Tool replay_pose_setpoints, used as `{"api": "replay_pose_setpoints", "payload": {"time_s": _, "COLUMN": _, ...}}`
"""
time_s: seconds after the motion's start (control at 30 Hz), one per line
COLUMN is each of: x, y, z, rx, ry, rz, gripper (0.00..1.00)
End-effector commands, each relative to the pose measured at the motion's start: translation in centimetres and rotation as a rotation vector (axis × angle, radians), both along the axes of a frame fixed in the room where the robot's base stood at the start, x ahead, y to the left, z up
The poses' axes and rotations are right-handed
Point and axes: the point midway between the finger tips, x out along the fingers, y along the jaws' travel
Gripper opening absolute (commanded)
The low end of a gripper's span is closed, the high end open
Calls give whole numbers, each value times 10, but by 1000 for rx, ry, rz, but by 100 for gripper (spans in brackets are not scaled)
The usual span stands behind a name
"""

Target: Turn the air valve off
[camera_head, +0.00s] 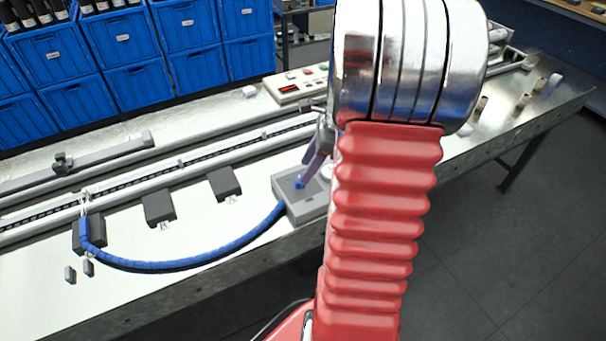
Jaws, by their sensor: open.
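A grey box (308,199) sits on the pale bench top, partly hidden behind my arm. A small blue knob (299,183), which looks like the air valve's handle, stands on its upper face. A blue hose (190,264) runs from the box's left side. My gripper (312,167) points down over the box, and a dark purplish finger reaches close to the blue knob. Whether it touches the knob I cannot tell. The gripper is open. Its other side is mostly hidden by my red and chrome arm.
The hose curves left to a dark block (88,235) on the bench (130,300). Two more dark blocks (159,208) lie beside a long rail (120,181). A control panel (298,85) stands behind. Blue crates (133,90) are stacked beyond. Small cylinders (521,104) stand at right.

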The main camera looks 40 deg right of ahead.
Motion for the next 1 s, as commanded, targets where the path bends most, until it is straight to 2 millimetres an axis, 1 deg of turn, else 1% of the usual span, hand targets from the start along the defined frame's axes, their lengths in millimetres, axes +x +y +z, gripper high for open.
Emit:
{"api": "replay_pose_setpoints", "payload": {"time_s": 0.03, "x": 2, "y": 3, "z": -8, "rx": 2, "ry": 2, "rz": 0, "gripper": 44}}
{"api": "replay_pose_setpoints", "payload": {"time_s": 0.1, "x": 5, "y": 6, "z": -18, "rx": 2, "ry": 2, "rz": 1, "gripper": 44}}
{"api": "replay_pose_setpoints", "payload": {"time_s": 0.3, "x": 11, "y": 11, "z": -36, "rx": 1, "ry": 1, "rz": 1, "gripper": 44}}
{"api": "replay_pose_setpoints", "payload": {"time_s": 0.43, "x": 12, "y": 12, "z": -40, "rx": 0, "ry": 0, "rz": -1, "gripper": 44}}
{"api": "replay_pose_setpoints", "payload": {"time_s": 0.67, "x": 12, "y": 11, "z": -40, "rx": -1, "ry": -1, "rz": 0, "gripper": 44}}
{"api": "replay_pose_setpoints", "payload": {"time_s": 1.0, "x": 12, "y": 11, "z": -40, "rx": 0, "ry": 0, "rz": -1, "gripper": 21}}
